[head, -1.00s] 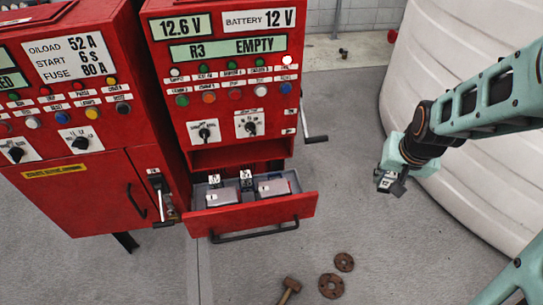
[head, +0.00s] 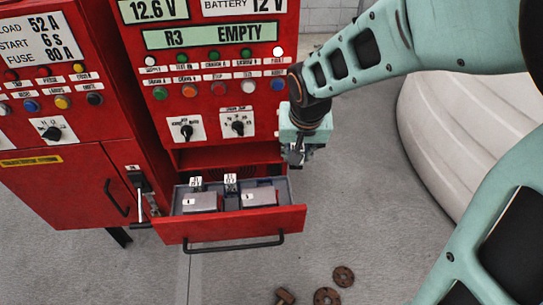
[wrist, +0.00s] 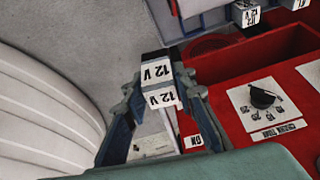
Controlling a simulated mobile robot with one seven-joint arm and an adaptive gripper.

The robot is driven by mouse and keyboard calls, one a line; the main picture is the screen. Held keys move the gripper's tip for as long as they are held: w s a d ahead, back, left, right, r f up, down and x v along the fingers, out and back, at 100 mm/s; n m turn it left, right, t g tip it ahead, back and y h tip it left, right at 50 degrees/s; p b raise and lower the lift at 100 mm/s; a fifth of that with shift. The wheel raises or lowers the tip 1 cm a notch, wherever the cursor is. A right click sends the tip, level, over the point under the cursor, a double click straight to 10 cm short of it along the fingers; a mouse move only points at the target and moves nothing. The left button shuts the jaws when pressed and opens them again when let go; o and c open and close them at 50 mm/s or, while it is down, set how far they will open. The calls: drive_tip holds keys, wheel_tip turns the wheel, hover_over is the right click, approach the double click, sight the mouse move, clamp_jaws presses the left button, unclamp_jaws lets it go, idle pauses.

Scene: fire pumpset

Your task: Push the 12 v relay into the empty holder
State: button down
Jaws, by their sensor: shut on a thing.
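My gripper (head: 297,157) is beside the right side of the red cabinet, above and to the right of the open drawer. In the wrist view, its two fingers (wrist: 157,100) are closed on a relay (wrist: 158,86) with white "12 V" labels. In the head view this relay is mostly hidden by the gripper. The open red drawer (head: 235,222) holds two small relays with white labels, one at the left (head: 196,183) and one in the middle (head: 231,181). I cannot make out the empty holder. The cabinet display (head: 212,35) reads "R3 EMPTY".
Two grey boxes, left (head: 200,202) and right (head: 259,197), sit in the drawer. The cabinet front (head: 190,100) carries buttons and knobs. A white ribbed tank (head: 450,130) stands at right.

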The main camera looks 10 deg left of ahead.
drive_tip(key=s+a+f+n+b, duration=0.1)
drive_tip(key=s+a+b, duration=0.25)
drive_tip(key=a, duration=0.45)
drive_tip(key=s+a+f+b, duration=0.1)
drive_tip(key=s+a+b, duration=0.3)
drive_tip(key=a, duration=0.5)
drive_tip(key=shift+y, duration=0.3)
drive_tip(key=w+d+f, duration=0.2)
drive_tip(key=w+f, duration=0.1)
drive_tip(key=w+d+f+p, duration=0.1)
drive_tip(key=w+d+f, duration=0.2)
drive_tip(key=w+d+f+p, duration=0.1)
drive_tip(key=w+d+f, duration=0.1)
drive_tip(key=w+d, duration=0.1)
drive_tip(key=shift+w+f, duration=0.4)
drive_tip(key=shift+w+d+f, duration=0.1)
drive_tip(key=shift+d+f, duration=0.05)
drive_tip(key=shift+f, duration=0.1)
wheel_tip(320, 180, down, 3)
drive_tip(key=shift+w+d+r+n, duration=0.1)
drive_tip(key=shift+r+n, duration=0.05)
drive_tip(key=shift+n, duration=0.15)
drive_tip(key=shift+s+d+f, duration=0.1)
drive_tip(key=shift+s+f, duration=0.1)
drive_tip(key=shift+f, duration=0.25)
drive_tip(key=c, duration=1.7)
unclamp_jaws()
drive_tip(key=shift+f, duration=0.15)
drive_tip(key=shift+o, duration=0.5)
drive_tip(key=shift+w, duration=0.15)
